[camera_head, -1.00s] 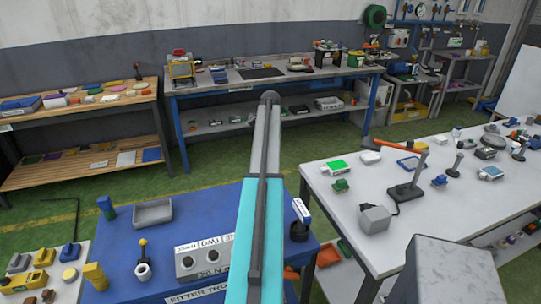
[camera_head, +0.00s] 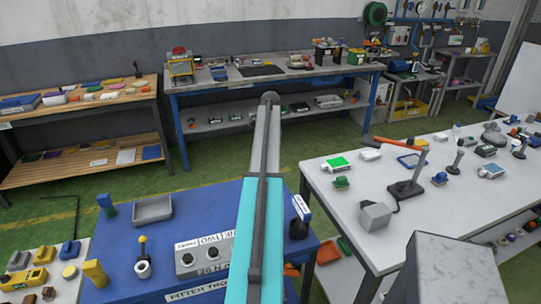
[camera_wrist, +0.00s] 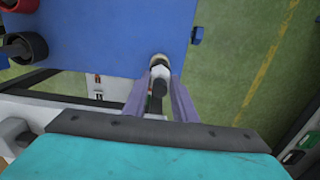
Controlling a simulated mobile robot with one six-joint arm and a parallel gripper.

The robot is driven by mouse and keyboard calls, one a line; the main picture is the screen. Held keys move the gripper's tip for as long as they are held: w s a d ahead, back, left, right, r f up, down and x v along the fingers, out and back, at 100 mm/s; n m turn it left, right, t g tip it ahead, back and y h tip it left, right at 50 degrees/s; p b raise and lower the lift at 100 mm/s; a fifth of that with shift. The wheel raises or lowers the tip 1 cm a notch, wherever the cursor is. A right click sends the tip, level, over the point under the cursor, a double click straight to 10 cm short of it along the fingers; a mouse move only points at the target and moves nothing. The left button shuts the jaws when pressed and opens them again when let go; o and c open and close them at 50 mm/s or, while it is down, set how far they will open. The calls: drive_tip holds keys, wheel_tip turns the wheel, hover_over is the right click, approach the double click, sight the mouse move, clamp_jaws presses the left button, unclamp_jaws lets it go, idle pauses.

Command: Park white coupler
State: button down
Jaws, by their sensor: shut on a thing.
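In the wrist view my gripper (camera_wrist: 159,84) has its two purple-grey fingers closed in on a small white piece with dark and brass-coloured parts, the white coupler (camera_wrist: 160,72). It sits between the fingertips at the edge of a blue surface (camera_wrist: 110,35). Whether it touches that surface cannot be told.
A crowded grey-white table (camera_head: 340,200) is at right. Green floor shows behind the blue bench.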

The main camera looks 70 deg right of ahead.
drive_tip(key=shift+f+b, duration=0.35)
drive_tip(key=shift+f, duration=0.8)
drive_tip(key=c, duration=1.4)
unclamp_jaws()
drive_tip(key=shift+r+b, duration=1.9)
drive_tip(key=shift+r, duration=5.05)
